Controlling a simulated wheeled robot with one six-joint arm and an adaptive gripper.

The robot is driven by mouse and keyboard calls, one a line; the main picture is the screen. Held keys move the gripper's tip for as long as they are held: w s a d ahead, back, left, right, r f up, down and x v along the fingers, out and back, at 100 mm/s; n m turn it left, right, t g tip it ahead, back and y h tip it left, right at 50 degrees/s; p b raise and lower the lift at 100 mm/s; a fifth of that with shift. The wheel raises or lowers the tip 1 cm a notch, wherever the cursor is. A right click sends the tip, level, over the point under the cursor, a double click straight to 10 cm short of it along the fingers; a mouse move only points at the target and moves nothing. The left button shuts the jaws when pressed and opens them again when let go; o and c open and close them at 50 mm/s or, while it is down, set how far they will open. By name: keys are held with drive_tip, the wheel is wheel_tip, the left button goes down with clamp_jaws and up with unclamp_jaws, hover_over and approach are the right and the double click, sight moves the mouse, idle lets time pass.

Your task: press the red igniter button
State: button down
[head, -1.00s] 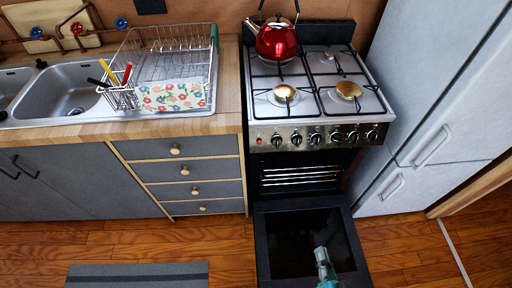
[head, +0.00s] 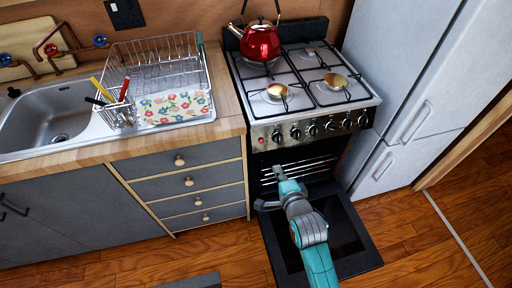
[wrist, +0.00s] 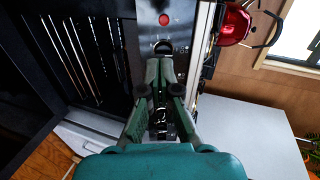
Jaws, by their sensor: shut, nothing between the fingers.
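The red igniter button (head: 262,140) is a small round spot at the left end of the stove's metal control panel (head: 284,133). It also shows in the wrist view (wrist: 164,19), near the top of the picture, beyond the fingertips. My gripper (head: 278,170) is below the panel, in front of the oven opening. In the wrist view my gripper (wrist: 160,62) has its green fingers shut with nothing between them, pointing toward the panel. A black knob (wrist: 162,46) shows just past the fingertips. The gripper looks apart from the button.
The oven door (head: 357,257) is folded down under my arm, and wire racks (head: 300,165) show inside. A red kettle (head: 261,41) stands on the back left burner. Drawers (head: 190,182) are to the left, a fridge (head: 400,95) to the right.

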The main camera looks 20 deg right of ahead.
sight(262, 141)
drive_tip(key=shift+w+a+r, duration=0.2)
drive_tip(key=shift+w+a, duration=0.1)
drive_tip(key=shift+w, duration=0.25)
drive_tip(key=shift+w, duration=0.15)
drive_tip(key=x, duration=1.3)
drive_tip(key=shift+w+f, duration=0.2)
drive_tip(key=shift+w, duration=0.1)
